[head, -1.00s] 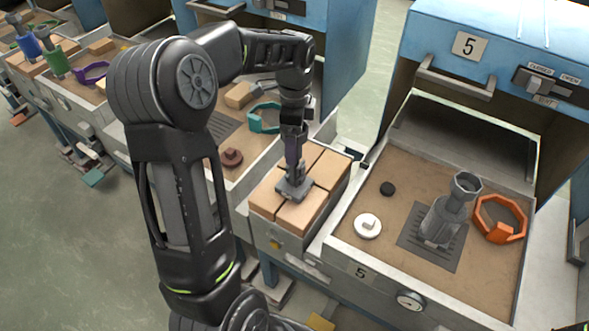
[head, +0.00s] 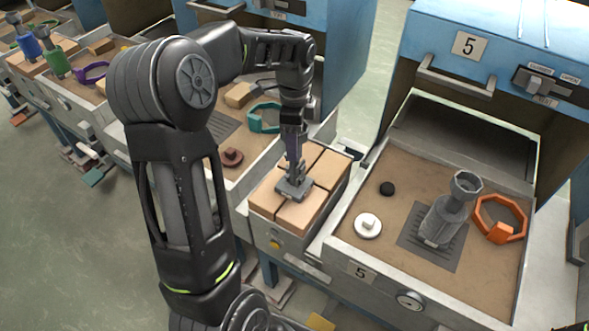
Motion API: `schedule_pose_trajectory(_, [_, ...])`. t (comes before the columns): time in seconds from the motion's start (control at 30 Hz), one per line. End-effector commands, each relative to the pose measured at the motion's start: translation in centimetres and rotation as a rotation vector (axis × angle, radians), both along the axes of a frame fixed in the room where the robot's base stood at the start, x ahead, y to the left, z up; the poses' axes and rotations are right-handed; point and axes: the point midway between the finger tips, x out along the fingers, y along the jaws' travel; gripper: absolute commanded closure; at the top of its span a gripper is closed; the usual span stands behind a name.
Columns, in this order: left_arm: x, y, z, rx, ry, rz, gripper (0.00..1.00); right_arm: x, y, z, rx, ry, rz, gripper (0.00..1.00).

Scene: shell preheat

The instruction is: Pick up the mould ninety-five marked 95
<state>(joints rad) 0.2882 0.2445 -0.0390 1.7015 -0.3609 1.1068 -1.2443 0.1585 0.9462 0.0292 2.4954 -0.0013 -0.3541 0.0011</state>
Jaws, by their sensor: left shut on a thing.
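My left gripper (head: 293,168) points down over a block of tan bricks and is shut on a small grey piece with a flat base (head: 294,189). The base is on or just above the brick tops; I cannot tell whether it touches. I can read no 95 on it, so I cannot confirm that it is the mould ninety-five. My fingers and wrist partly hide its upper part. My right gripper is not in view.
The tan bricks (head: 318,205) sit between two trays. The left tray holds a teal clamp (head: 263,118) and brown knob (head: 231,157).

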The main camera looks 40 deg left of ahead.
Motion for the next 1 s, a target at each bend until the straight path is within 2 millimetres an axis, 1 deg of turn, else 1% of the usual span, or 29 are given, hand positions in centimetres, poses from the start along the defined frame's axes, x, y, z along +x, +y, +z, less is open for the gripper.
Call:
schedule_pose_trajectory(0.03, [0.0, 0.0, 0.0, 0.0, 0.0, 0.0, 0.82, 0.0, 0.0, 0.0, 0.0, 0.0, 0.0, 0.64])
schedule_pose_trajectory(0.2, [0.0, 0.0, 0.0, 0.0, 0.0, 0.0, 0.96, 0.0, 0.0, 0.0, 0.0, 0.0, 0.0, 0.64])
schedule_pose_trajectory(0.27, [0.0, 0.0, 0.0, 0.0, 0.0, 0.0, 1.0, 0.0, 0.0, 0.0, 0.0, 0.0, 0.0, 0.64])
schedule_pose_trajectory(0.67, [0.0, 0.0, 0.1, 0.0, -0.002, 0.0, 1.0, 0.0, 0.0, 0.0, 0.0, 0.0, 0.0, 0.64])
schedule_pose_trajectory(0.77, [0.1, 0.0, 0.4, 0.0, -0.002, 0.0, 1.0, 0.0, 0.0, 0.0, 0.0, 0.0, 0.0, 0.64])
schedule_pose_trajectory(0.87, [0.1, 0.0, 1.4, 0.002, -0.005, 0.0, 1.0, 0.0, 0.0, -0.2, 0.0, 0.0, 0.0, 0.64])
schedule_pose_trajectory(1.0, [0.2, 0.0, 3.6, 0.002, -0.007, 0.0, 1.0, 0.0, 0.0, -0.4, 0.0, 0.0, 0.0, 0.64])
